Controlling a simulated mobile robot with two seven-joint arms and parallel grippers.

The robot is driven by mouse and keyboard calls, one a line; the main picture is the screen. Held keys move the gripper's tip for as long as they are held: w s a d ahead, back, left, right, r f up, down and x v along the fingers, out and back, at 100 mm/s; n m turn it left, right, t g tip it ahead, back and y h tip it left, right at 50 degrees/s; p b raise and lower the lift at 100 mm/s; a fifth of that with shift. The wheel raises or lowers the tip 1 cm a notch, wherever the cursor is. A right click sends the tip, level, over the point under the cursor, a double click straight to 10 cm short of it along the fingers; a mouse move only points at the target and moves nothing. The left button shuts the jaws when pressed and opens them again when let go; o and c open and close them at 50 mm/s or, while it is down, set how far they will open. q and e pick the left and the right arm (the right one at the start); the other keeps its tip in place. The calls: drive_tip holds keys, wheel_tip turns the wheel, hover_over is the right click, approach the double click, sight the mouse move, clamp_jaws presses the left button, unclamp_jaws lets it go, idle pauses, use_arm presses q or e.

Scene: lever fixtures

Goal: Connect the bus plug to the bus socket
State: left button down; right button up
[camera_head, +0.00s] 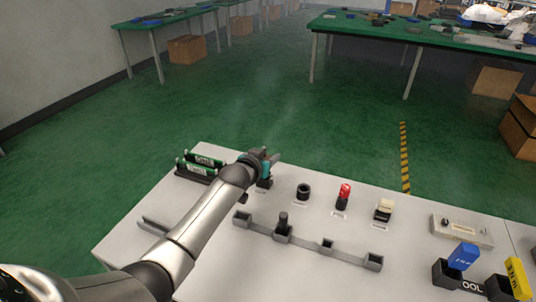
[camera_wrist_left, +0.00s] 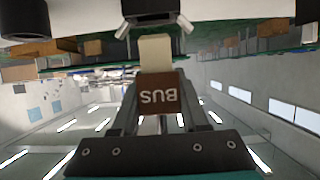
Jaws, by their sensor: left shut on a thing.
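My left gripper (camera_head: 266,157) is over the far edge of the white table, just above a small dark fixture (camera_head: 264,183). In the left wrist view it is shut on the brown bus plug (camera_wrist_left: 160,97), which is marked BUS and has a cream tip (camera_wrist_left: 156,54). The tip points at a dark fixture with pale angled clips (camera_wrist_left: 150,14), probably the bus socket; I cannot tell whether they touch. In the head view the plug is hidden by the gripper. My right gripper is not in view.
Right of the gripper stand a black round fixture (camera_head: 303,191), a red-topped one (camera_head: 344,194) and a cream-and-black one (camera_head: 383,209). A rail of square cups (camera_head: 327,245) lies nearer. Green boards (camera_head: 200,166) stand left; a grey box (camera_head: 462,230) stands right.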

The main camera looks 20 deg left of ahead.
use_arm(q)
drive_tip(key=shift+p, duration=0.75)
idle(1.5)
drive_tip(key=shift+f+b, duration=0.85)
drive_tip(key=shift+f, duration=0.3)
drive_tip(key=shift+r, duration=0.15)
drive_tip(key=shift+r+p, duration=0.75)
drive_tip(key=shift+p, duration=0.25)
drive_tip(key=shift+p, duration=0.5)
idle(1.3)
drive_tip(key=shift+f+b, duration=0.7)
drive_tip(key=shift+f, duration=0.25)
drive_tip(key=shift+c, duration=1.8)
unclamp_jaws()
